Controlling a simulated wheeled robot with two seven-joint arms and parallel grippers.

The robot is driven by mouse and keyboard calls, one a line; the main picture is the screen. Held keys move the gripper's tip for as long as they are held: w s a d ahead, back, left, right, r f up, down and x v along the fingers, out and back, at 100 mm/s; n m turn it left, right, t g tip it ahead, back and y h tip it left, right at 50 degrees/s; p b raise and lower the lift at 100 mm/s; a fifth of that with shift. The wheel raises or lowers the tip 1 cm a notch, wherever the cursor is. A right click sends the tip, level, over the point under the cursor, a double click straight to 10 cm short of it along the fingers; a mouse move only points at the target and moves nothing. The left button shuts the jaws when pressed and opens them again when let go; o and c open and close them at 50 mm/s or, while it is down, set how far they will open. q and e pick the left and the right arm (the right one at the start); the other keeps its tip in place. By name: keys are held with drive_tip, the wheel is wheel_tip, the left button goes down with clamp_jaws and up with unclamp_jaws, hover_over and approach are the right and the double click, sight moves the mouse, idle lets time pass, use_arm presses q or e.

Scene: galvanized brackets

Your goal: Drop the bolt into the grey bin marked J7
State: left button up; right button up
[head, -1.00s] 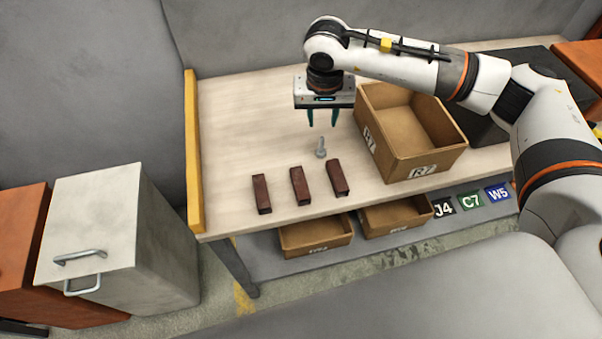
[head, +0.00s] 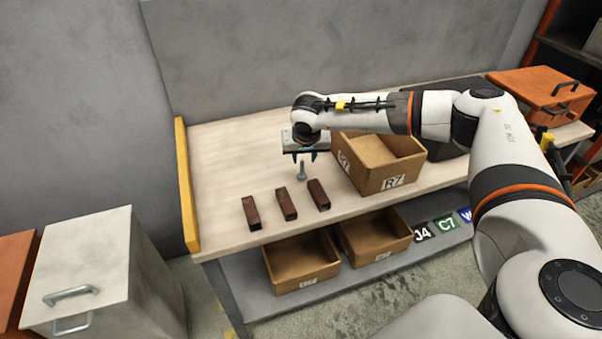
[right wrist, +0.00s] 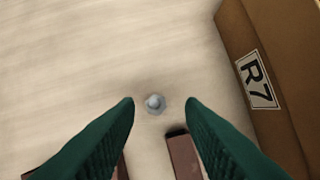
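The bolt (head: 301,172) stands upright on the workbench, grey and metallic, behind three dark red-brown bars. My right gripper (head: 306,156) is open, pointing down right over the bolt. In the right wrist view the bolt (right wrist: 154,104) shows from above, between the two green fingertips (right wrist: 160,105), with a gap on each side. I see no grey bin with a readable J7 mark. The brown bin on the bench (head: 397,164) reads R7. Two brown bins (head: 286,270) (head: 378,250) sit on the lower shelf; their labels are too small to read surely. My left gripper is not in view.
Three bars (head: 251,214) (head: 286,204) (head: 319,195) lie just in front of the bolt. A dark box (head: 445,149) is partly hidden behind my right arm. The bench's left part (head: 225,160) is clear.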

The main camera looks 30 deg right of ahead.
sight(302, 163)
drive_tip(key=shift+f, duration=0.2)
drive_tip(key=x, duration=0.5)
drive_tip(key=shift+a+f+p, duration=0.1)
drive_tip(key=shift+a+p, duration=0.2)
drive_tip(key=shift+p, duration=0.05)
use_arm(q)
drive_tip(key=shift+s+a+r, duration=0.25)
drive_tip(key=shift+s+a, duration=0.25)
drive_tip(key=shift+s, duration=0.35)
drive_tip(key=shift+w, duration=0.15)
use_arm(e)
clamp_jaws()
